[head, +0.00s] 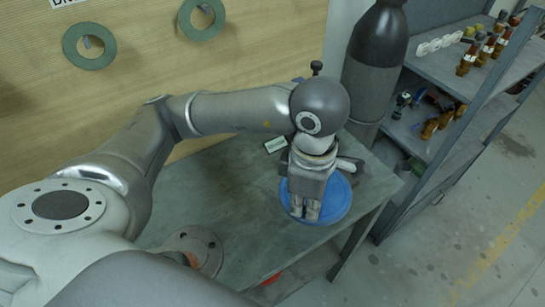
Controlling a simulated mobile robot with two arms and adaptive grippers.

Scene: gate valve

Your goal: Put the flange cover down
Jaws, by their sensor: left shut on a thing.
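The blue round flange cover (338,199) is at the right part of the grey-green table (235,190). My left gripper (312,212) points down over it and is shut on it. The gripper hides the middle of the cover. I cannot tell whether the cover touches the tabletop or is held just above it. My right gripper is not in view.
A metal flange (197,247) lies at the table's near left. A small dark labelled object (275,145) lies behind the gripper. A dark gas cylinder (376,60) and a shelf with fittings (440,65) stand to the right. Green rings (90,46) hang on the wooden board.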

